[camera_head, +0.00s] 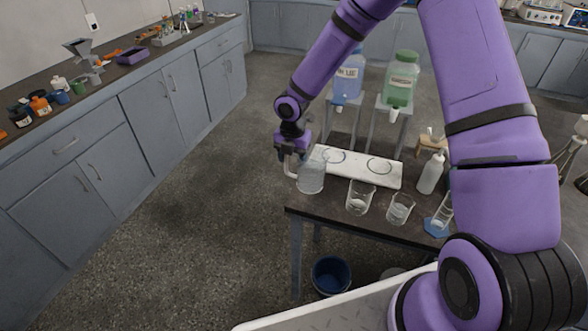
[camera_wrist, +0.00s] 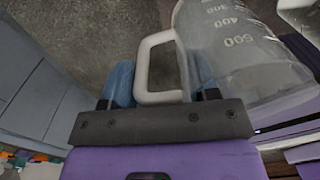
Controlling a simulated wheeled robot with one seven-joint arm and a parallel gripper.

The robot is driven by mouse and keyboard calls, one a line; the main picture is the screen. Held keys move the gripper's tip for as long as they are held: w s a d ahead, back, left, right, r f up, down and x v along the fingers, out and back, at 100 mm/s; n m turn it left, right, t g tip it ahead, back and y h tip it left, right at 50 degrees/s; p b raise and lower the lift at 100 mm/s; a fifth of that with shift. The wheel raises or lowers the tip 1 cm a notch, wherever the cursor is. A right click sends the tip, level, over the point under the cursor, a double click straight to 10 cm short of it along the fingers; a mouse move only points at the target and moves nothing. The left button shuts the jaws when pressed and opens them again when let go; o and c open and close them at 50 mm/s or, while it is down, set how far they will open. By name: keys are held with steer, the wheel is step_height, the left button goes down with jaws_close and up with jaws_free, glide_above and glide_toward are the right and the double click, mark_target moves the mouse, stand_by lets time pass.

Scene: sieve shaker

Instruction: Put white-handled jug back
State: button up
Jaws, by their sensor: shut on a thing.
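The white-handled jug (camera_head: 312,178) is a clear graduated vessel. My gripper (camera_head: 290,157) is shut on its white handle, at the left end of the dark table. In the wrist view the handle (camera_wrist: 143,62) lies between the blue fingertips of my gripper (camera_wrist: 157,84), and the clear body of the jug (camera_wrist: 245,45) with its printed scale extends to the right. The jug looks roughly upright. A white board (camera_head: 358,174) with two dark ring marks lies behind and right of the jug. I cannot tell whether the jug touches the table or board.
Two clear beakers (camera_head: 359,198) (camera_head: 400,210) stand along the table front, with a cylinder on a blue base (camera_head: 437,226) to their right. A white bottle (camera_head: 431,174) stands right of the board. Blue (camera_head: 347,80) and green (camera_head: 400,83) carboys stand behind on stands. A blue bucket (camera_head: 331,275) is below.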

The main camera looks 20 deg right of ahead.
steer(key=shift+f, duration=1.95)
steer(key=o, duration=1.4)
steer(key=shift+f, duration=0.15)
